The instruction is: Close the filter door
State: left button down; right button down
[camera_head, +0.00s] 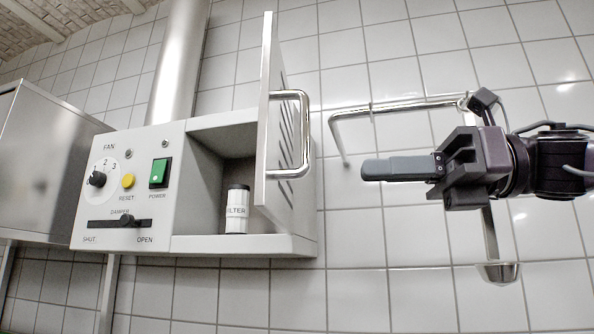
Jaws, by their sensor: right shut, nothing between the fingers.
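The filter door (267,115) is a grey panel hinged at the right side of the filter compartment. It stands open, swung out toward me, with slots in it and a metal bar handle (305,135) on its right face. Inside the open compartment (208,165) a white filter (236,212) with a dark top stands upright on the floor. My right gripper (366,169) is shut and empty, pointing left, to the right of the door and its handle and apart from them in the picture. My left gripper is not in view.
The control panel (126,215) left of the compartment has a fan knob (97,179), yellow reset button (128,180), green power switch (160,172) and damper slider (127,221). A metal wall rail (392,106) runs behind my right gripper. A steel cabinet (45,160) stands at left.

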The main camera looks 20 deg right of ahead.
aim_at(268, 173)
jog(key=p+x, duration=0.2)
jog(key=x, duration=0.7)
jog(key=shift+w+a, duration=0.15)
jog(key=shift+a, duration=0.3)
